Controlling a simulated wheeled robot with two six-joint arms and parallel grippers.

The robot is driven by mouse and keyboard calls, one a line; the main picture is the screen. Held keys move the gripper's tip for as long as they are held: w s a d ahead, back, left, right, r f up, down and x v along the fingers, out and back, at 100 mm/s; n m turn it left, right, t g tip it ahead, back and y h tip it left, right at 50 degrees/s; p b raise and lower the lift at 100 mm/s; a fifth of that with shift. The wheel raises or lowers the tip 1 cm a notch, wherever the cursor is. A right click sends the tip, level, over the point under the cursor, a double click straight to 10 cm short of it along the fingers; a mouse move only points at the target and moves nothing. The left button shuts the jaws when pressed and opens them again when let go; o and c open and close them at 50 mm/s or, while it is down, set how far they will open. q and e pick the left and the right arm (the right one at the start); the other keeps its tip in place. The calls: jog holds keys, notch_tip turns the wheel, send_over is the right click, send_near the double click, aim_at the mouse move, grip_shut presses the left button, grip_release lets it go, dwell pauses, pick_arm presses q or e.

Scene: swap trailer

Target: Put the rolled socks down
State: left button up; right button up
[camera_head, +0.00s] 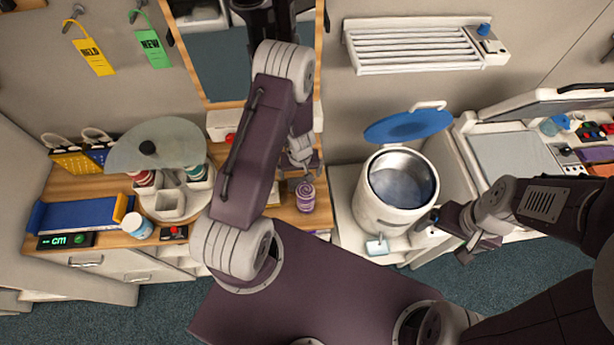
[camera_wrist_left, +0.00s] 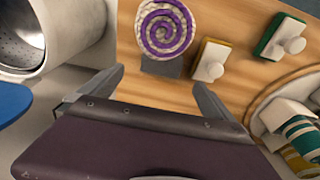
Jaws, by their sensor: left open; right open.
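The rolled socks (camera_head: 305,196) are a purple and white spiral roll. They rest at the right end of the wooden counter (camera_head: 88,186), by the counter's edge. In the left wrist view the roll (camera_wrist_left: 165,27) sits on or against a small grey square pad (camera_wrist_left: 160,66), beyond the fingertips. My left gripper (camera_head: 303,163) is open and empty, just behind the roll in the head view; its spread fingers show in the wrist view (camera_wrist_left: 158,82), apart from the roll. My right gripper (camera_head: 447,238) is open and empty, right of the white bin, far from the socks.
The white bin (camera_head: 370,215) has a raised blue lid (camera_head: 408,126). A round organizer (camera_head: 168,205) with striped rolls stands on the counter. Yellow (camera_wrist_left: 213,58) and green (camera_wrist_left: 283,38) knobbed blocks lie near the socks in the wrist view. A wall rack (camera_head: 412,48) hangs above.

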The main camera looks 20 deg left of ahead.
aim_at(299, 180)
pick_arm(q)
jog(key=shift+a+r, duration=0.15)
jog(key=shift+r, duration=0.1)
jog(key=shift+a+f, duration=0.1)
jog(key=shift+f, duration=0.05)
notch_tip(299, 180, down, 4)
jog(key=b, duration=0.2)
jog(key=shift+w+r+b, duration=0.15)
jog(key=shift+r+b, duration=0.1)
jog(key=shift+b, duration=0.05)
jog(key=shift+w+f, duration=0.2)
jog(key=shift+f, duration=0.15)
jog(key=f, duration=0.1)
jog(key=f+b, duration=0.1)
jog(key=f, duration=0.2)
jog(key=shift+w+a+f+b, duration=0.3)
jog(key=shift+w+a+b, duration=0.05)
jog(key=shift+a, duration=0.05)
jog(key=c, duration=1.4)
jog(key=shift+c, duration=0.2)
